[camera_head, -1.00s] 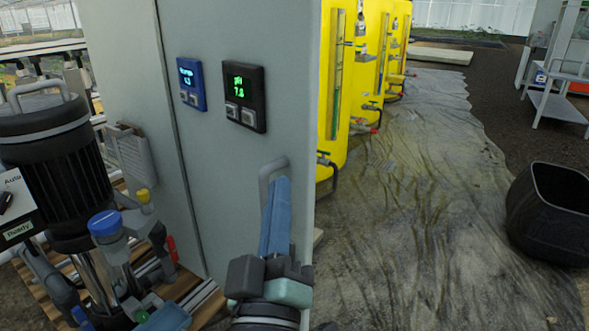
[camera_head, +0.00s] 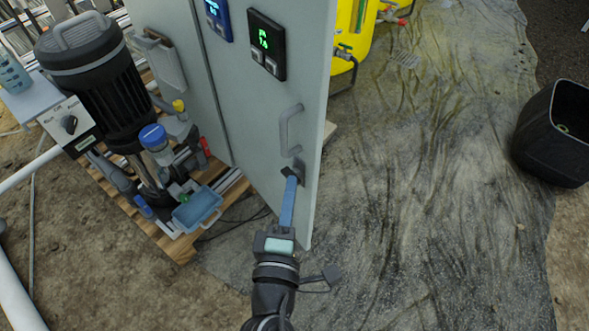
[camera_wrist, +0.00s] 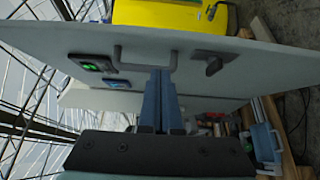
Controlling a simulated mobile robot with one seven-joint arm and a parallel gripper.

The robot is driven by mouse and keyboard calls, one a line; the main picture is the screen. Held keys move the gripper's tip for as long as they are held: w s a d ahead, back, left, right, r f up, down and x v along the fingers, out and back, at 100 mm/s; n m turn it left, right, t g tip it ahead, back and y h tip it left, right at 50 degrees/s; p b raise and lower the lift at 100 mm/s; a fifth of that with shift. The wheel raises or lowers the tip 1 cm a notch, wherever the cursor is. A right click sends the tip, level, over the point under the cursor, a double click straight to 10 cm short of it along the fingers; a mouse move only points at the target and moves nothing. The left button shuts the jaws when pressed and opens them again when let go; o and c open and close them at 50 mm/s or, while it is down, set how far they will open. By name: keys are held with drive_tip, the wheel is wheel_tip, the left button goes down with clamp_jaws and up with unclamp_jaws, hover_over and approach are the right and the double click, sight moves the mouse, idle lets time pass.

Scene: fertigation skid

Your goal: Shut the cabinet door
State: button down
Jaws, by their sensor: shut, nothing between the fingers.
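The cabinet door (camera_head: 262,105) is a pale grey panel with a grey bar handle (camera_head: 290,130) near its free edge. A dark latch (camera_head: 299,172) sits below the handle. My gripper (camera_head: 290,180) has its blue fingers together and empty, with the tips in front of the door just below the handle, by the latch. In the wrist view the fingers (camera_wrist: 160,85) point at the door face (camera_wrist: 225,48), close to the handle (camera_wrist: 145,55), with the latch (camera_wrist: 210,62) to the right. I cannot tell whether the tips touch, or how far open the door stands.
A black pump (camera_head: 100,75) and blue-capped fittings stand on a wooden pallet (camera_head: 180,245) left of the door. A yellow tank (camera_head: 352,40) is behind. A black bin (camera_head: 550,140) stands at right. The grey ground sheet (camera_head: 430,190) between is clear.

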sight(300, 137)
drive_tip(key=w, duration=0.6)
drive_tip(key=w+d, duration=0.1)
drive_tip(key=w, duration=0.1)
drive_tip(key=shift+w, duration=0.4)
drive_tip(key=shift+r, duration=0.1)
